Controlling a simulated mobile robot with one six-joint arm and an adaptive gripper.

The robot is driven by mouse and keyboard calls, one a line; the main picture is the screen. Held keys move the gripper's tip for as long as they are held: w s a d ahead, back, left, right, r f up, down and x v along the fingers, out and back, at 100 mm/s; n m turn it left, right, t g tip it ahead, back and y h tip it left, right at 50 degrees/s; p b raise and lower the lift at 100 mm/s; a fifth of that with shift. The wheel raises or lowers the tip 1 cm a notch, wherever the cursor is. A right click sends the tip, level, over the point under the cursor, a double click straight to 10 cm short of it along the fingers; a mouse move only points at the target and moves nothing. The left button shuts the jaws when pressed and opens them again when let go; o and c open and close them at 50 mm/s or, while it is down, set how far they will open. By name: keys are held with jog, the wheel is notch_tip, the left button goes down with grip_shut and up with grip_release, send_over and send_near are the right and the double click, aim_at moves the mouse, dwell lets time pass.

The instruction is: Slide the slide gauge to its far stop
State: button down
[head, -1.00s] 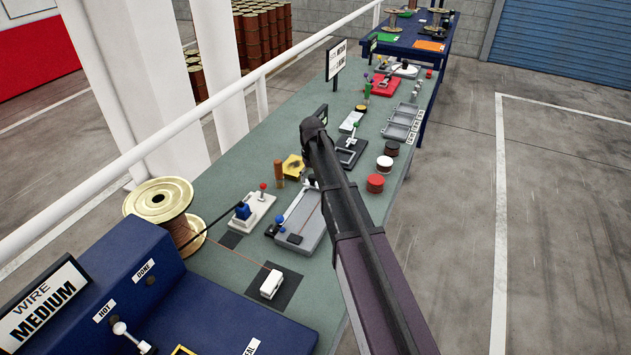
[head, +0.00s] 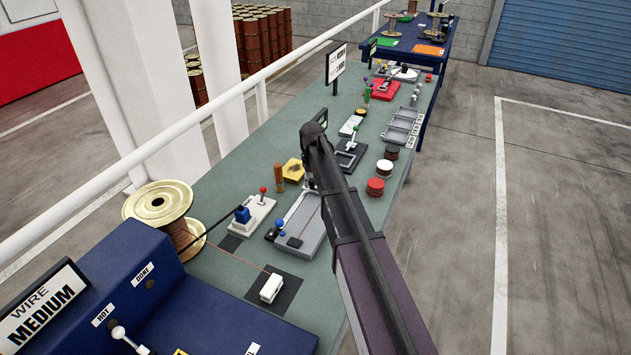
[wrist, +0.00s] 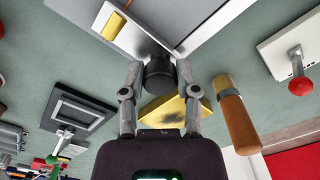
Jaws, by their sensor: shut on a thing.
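The slide gauge looks to be the long grey tray-like fixture (head: 312,238) on the green bench in the head view, its far end partly behind my arm. Its grey end also shows at the top of the wrist view (wrist: 205,22). In the wrist view my gripper (wrist: 159,78) is shut on a black round knob (wrist: 158,70), one finger on each side, at the edge of this grey fixture. A yellow piece (wrist: 113,24) lies on the fixture.
Close beside my gripper are a yellow block (wrist: 172,112) and an upright orange-brown cylinder (wrist: 238,120). A white base with a red-knobbed lever (wrist: 295,60) stands to the right. A dark square frame (wrist: 78,112) lies to the left.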

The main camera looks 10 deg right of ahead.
jog(key=s+a, duration=0.3)
jog(key=s, duration=0.1)
jog(key=s+a, duration=0.3)
jog(key=s, duration=0.1)
jog(key=s+a, duration=0.3)
jog(key=s, duration=0.2)
jog(key=shift+s+a, duration=0.1)
jog(key=shift+a, duration=0.2)
jog(key=shift+c, duration=1.7)
grip_release()
jog(key=shift+r, duration=0.15)
